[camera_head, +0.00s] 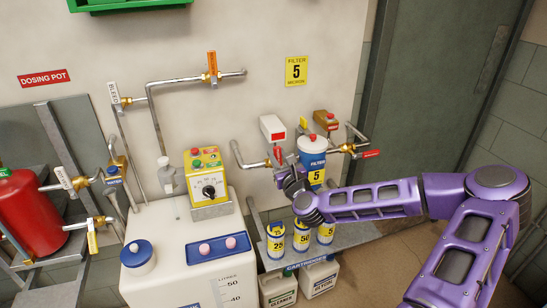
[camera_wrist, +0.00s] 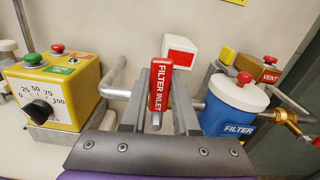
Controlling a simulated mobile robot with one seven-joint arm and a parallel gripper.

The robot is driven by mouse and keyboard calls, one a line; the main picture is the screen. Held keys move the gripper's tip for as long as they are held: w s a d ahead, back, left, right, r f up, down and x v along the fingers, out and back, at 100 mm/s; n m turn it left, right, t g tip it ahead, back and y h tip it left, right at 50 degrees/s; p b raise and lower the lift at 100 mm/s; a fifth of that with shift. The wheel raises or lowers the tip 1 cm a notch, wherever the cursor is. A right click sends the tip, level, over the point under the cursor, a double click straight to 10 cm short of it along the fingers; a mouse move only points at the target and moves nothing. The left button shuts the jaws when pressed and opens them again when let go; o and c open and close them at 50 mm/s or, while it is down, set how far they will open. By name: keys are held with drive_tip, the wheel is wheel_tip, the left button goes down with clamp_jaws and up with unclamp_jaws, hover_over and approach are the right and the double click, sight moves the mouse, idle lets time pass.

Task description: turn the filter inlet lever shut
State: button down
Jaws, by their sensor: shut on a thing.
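The filter inlet lever (camera_wrist: 160,85) is a red handle with white "FILTER INLET" lettering. In the wrist view it stands between the two grey fingers of my gripper (camera_wrist: 158,108), which is shut on it. The lever points up in that view, across the grey pipe (camera_wrist: 116,85) that comes in from the left. In the head view the red lever (camera_head: 278,154) shows just above my gripper (camera_head: 286,170), which partly covers the valve. The blue filter housing (camera_wrist: 235,108) with a white lid stands right of my gripper. The valve body is mostly hidden.
A yellow control box (camera_head: 208,180) with a dial is close on the left. A white-and-red box (camera_head: 272,127) is on the wall behind the lever. A brown vent box (camera_head: 325,120) and a red-handled brass valve (camera_head: 347,148) are at right. Cartridges (camera_head: 301,236) stand on a shelf below.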

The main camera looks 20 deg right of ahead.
drive_tip(key=shift+d+m, duration=0.35)
drive_tip(key=shift+m, duration=0.15)
drive_tip(key=c, duration=0.7)
unclamp_jaws()
drive_tip(key=shift+o, duration=0.2)
drive_tip(key=shift+s, duration=0.15)
